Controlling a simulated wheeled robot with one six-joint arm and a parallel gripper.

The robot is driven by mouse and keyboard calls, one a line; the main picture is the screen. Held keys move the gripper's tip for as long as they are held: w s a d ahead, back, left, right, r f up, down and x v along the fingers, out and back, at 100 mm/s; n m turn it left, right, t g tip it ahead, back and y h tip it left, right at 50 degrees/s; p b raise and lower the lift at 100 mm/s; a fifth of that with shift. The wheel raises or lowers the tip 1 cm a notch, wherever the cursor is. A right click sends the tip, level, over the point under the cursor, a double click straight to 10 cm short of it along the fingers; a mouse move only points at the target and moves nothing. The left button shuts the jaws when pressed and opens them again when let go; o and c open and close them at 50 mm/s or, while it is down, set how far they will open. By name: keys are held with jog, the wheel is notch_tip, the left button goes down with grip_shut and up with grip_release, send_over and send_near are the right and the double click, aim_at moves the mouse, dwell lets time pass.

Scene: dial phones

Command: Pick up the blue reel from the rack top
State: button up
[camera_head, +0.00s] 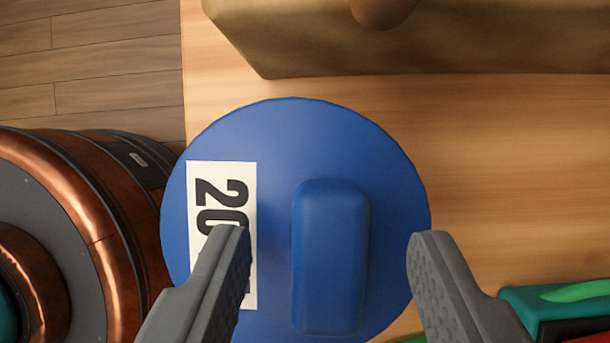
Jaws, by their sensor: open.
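The blue reel (290,140) is a round blue disc seen from above, lying on a light wooden surface, the rack top (510,190). A raised blue block-shaped grip (331,255) stands on its face, right of centre. A white label (207,172) with black digits is on its left part, partly hidden by my left finger. My gripper (328,240) is open, with its two grey fingers above the reel. The grip lies between the fingers, with a gap on each side. The right fingertip is over the reel's right edge. I cannot tell how high the fingers are.
A copper and black round machine (100,220) is close to the reel's left edge. A tan block-like object (430,45) with a brown knob lies at the back. Green and red objects (560,305) are at the lower right. The wood right of the reel is clear.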

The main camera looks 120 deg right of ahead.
jog(key=shift+f, duration=0.1)
grip_shut()
dwell(1.3)
